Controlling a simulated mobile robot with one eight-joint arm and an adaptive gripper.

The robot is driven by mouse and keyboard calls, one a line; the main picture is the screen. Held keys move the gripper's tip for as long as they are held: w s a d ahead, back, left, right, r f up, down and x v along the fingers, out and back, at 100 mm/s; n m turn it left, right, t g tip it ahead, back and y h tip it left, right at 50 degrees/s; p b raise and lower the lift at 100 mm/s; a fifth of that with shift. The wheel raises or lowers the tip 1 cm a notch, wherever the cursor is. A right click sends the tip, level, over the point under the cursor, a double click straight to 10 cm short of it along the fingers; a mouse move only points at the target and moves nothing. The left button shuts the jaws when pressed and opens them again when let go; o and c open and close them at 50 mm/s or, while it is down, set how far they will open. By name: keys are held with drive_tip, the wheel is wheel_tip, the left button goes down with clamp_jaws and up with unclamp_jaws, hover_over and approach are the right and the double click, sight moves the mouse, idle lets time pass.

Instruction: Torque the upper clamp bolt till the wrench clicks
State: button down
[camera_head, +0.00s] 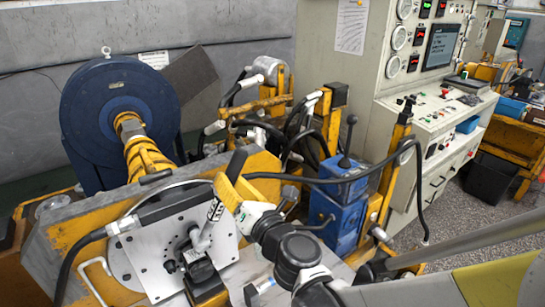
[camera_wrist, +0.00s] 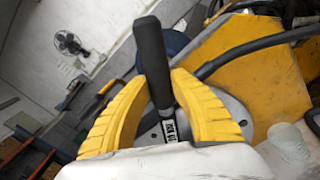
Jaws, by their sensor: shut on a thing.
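My gripper (camera_head: 230,186) is shut on the torque wrench, with its yellow fingers on either side of the handle. The wrench's black grip (camera_head: 238,162) sticks up past the fingers, and its silver, labelled shaft (camera_head: 209,222) slants down toward the grey motor plate (camera_head: 152,245). In the wrist view the black grip (camera_wrist: 152,60) stands between the fingers (camera_wrist: 160,85), with the label (camera_wrist: 170,130) below. The wrench's lower end is near dark fittings (camera_head: 194,255) on the plate. I cannot make out the upper clamp bolt or whether the wrench sits on it.
A black hose (camera_head: 80,246) joins the plate at left. A blue valve block (camera_head: 338,197) with a lever stands right of the wrench, and another hose (camera_head: 330,180) arches behind my gripper. A blue drum (camera_head: 95,110) and a control console (camera_head: 430,120) stand farther back.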

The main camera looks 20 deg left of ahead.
drive_tip(key=shift+s+d, duration=0.5)
drive_tip(key=shift+s, duration=0.1)
idle(0.3)
drive_tip(key=shift+v, duration=2.35)
drive_tip(key=shift+w+d, duration=0.1)
